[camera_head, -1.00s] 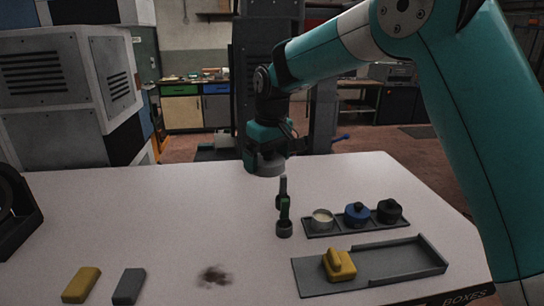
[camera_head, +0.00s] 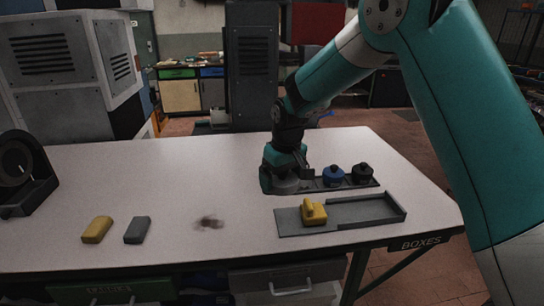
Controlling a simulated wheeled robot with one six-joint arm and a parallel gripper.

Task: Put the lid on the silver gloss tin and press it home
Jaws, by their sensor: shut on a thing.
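My gripper (camera_head: 288,183) is low over the left end of the dark tin tray (camera_head: 345,185). Its wrist faces me and hides the jaws. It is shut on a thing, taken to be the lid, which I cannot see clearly. The silver gloss tin, at the tray's left end, is hidden behind my wrist, so I cannot tell whether the lid touches it or sits level. To the right in the tray are a blue tin (camera_head: 333,176) and a black tin (camera_head: 363,173), both with knobbed lids on.
A grey shallow tray (camera_head: 365,212) with a yellow handled block (camera_head: 313,212) lies in front. A yellow block (camera_head: 97,229), a grey block (camera_head: 137,230) and a dark smudge (camera_head: 209,222) are at left. A black round device (camera_head: 25,172) stands far left.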

